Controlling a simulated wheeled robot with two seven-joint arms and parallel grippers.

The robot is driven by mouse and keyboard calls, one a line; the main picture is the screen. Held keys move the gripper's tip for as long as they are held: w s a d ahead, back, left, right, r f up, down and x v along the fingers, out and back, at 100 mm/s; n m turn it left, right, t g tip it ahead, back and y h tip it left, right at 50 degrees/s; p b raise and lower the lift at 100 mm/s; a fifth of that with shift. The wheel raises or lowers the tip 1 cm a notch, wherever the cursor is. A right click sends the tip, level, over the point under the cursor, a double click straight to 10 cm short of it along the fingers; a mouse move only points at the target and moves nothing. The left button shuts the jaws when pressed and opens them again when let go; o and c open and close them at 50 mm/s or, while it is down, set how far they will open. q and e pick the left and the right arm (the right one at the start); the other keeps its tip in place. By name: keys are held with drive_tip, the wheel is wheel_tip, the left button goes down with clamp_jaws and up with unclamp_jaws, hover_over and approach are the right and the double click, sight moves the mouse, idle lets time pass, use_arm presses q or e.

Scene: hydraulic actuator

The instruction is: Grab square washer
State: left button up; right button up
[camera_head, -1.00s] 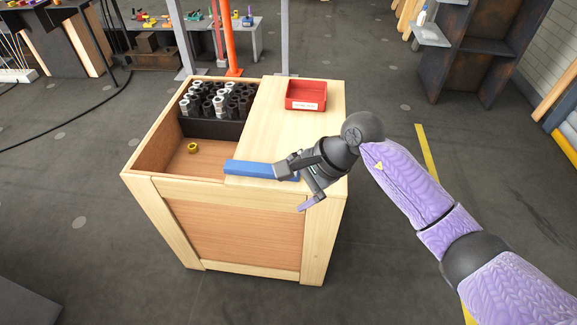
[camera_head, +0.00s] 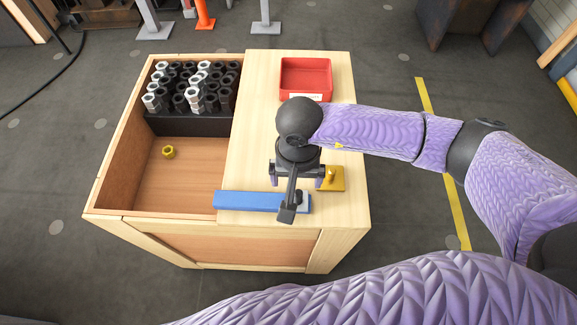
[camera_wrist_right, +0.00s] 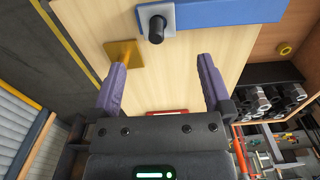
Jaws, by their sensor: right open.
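A light grey square plate with a black peg standing up through it sits at the right end of a blue bar (camera_head: 250,202); it looks like the square washer (camera_wrist_right: 168,14). In the head view it is mostly hidden by my gripper. A gold square plate (camera_head: 333,180) with a small gold upright lies on the wooden top, close by; it also shows in the right wrist view (camera_wrist_right: 129,57). My right gripper (camera_head: 298,182) is open and empty above the wooden top, near both plates. Its two purple fingers (camera_wrist_right: 162,68) are apart. My left gripper is out of view.
The wooden workbench (camera_head: 258,110) has an open bin at left holding a yellow nut (camera_head: 168,152) and a black rack (camera_head: 190,123) of grey and black bolts. A red tray (camera_head: 306,77) stands at the back of the top.

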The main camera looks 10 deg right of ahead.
sight(297, 192)
drive_tip(key=f+b, duration=0.1)
drive_tip(key=f, duration=0.5)
drive_tip(key=f+b, duration=0.1)
drive_tip(key=f, duration=0.2)
drive_tip(key=shift+w+d+f+b, duration=0.1)
drive_tip(key=shift+w+d+b, duration=0.15)
drive_tip(key=shift+b, duration=0.1)
drive_tip(key=shift+f, duration=0.35)
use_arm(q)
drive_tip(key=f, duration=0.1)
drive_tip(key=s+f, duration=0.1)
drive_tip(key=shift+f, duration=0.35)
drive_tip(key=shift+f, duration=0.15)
use_arm(e)
drive_tip(key=c, duration=1.2)
